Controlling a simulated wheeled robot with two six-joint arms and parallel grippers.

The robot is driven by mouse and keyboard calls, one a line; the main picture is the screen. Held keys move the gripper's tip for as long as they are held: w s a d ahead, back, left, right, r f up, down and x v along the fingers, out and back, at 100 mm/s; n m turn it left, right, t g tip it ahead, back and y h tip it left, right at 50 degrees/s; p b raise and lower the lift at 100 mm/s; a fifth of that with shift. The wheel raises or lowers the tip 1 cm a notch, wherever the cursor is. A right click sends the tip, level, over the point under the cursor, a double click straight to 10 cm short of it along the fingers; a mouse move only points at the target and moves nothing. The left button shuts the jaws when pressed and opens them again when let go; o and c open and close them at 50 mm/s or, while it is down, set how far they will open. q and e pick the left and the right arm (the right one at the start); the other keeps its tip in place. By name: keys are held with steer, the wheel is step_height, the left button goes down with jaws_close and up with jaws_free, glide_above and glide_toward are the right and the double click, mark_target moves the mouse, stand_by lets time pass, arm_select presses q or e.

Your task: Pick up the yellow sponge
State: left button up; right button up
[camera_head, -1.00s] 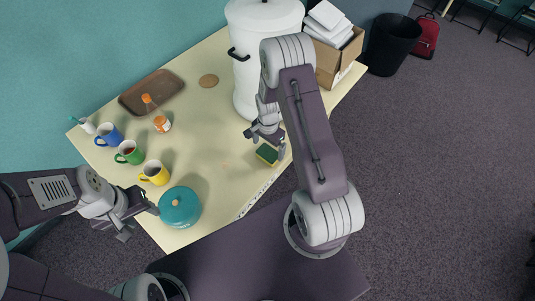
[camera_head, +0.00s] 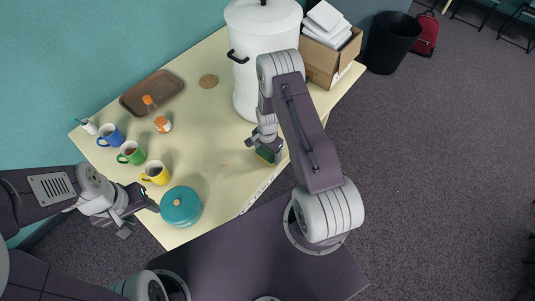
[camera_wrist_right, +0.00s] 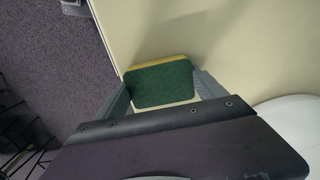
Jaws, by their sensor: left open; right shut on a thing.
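The yellow sponge (camera_head: 265,155) with a green top lies on the pale table near its front edge, partly hidden by my right gripper. In the right wrist view the green face of the sponge (camera_wrist_right: 161,84) shows between the two fingers, with a thin yellow strip along its far side. My right gripper (camera_head: 264,150) points down and is shut on the sponge, a finger on each side of it. I cannot tell whether the sponge is clear of the table. My left gripper (camera_head: 141,203) is open and empty, left of the teal pot.
A teal pot (camera_head: 180,207) stands at the table's front left. Yellow (camera_head: 157,173), green (camera_head: 131,153) and blue (camera_head: 110,136) mugs stand along the left. A white urn (camera_head: 259,70) and a cardboard box (camera_head: 329,62) stand behind my right arm. The table's middle is clear.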

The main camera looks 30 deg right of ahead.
mark_target(269, 153)
steer(key=shift+w+r, duration=0.1)
steer(key=shift+r, duration=0.25)
steer(key=r, duration=0.1)
steer(key=r+b, duration=0.2)
steer(key=shift+s+d+r, duration=0.25)
steer(key=shift+d+r, duration=0.05)
steer(key=shift+d, duration=0.05)
steer(key=s+d+r+b, duration=0.2)
steer(key=s+d+r, duration=0.4)
steer(key=s+d, duration=0.1)
steer(key=shift+s+d+r+b, duration=0.3)
steer(key=shift+s+r+b, duration=0.1)
